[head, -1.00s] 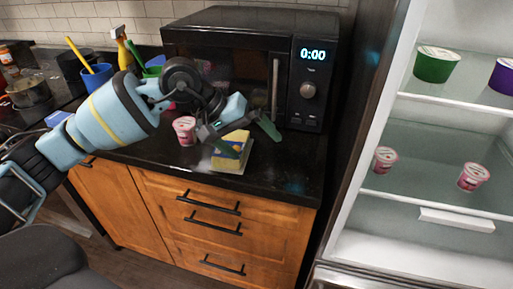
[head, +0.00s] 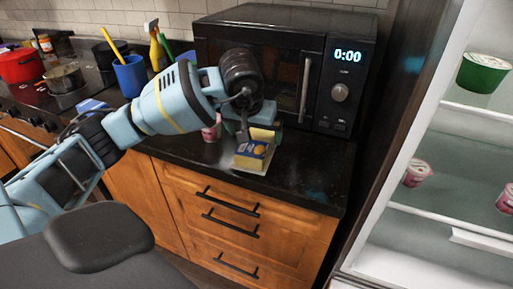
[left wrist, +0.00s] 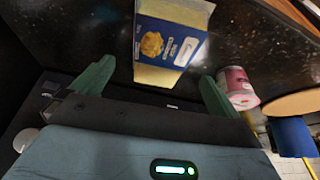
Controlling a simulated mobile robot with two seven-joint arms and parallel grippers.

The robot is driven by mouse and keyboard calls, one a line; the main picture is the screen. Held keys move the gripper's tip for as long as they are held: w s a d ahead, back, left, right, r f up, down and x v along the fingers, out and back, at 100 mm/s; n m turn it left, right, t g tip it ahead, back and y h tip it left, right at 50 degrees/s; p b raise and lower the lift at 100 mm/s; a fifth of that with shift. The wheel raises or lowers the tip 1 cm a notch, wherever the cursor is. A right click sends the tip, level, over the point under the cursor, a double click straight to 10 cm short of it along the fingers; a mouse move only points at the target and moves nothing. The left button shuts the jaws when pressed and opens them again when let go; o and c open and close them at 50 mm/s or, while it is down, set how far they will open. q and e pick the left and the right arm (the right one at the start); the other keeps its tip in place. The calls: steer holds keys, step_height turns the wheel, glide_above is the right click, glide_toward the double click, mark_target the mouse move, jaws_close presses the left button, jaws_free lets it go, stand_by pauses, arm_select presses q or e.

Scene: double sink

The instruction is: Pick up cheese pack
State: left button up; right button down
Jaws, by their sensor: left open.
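The cheese pack (head: 250,154), blue and yellow with a picture on its front, stands near the front edge of the dark counter. It also shows in the left wrist view (left wrist: 170,42), at the top centre, beyond the fingertips. My left gripper (head: 262,133) is just above and behind the pack in the head view, and partly hides that area. In the left wrist view its two green fingers (left wrist: 155,84) are spread apart with nothing between them. The pack lies ahead of the gap, apart from the fingers as far as I can see. My right gripper is not in view.
A pink cup (head: 211,131) stands left of the pack, and shows close by the right-hand finger in the wrist view (left wrist: 236,85). A black microwave (head: 290,65) stands behind. A blue utensil cup (head: 130,76) is farther left. The open fridge (head: 410,225) is at right.

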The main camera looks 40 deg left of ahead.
mark_target(256, 141)
arm_select(q)
steer(key=shift+x, duration=2.55)
steer(key=shift+a, duration=0.1)
steer(key=c, duration=1.2)
steer(key=shift+o, duration=0.2)
steer(key=shift+r, duration=0.2)
steer(key=shift+r, duration=0.5)
step_height(256, 141, up, 3)
steer(key=shift+f, duration=0.2)
steer(key=s+d+r+b, duration=0.1)
steer(key=s+d, duration=0.8)
steer(key=s, duration=0.4)
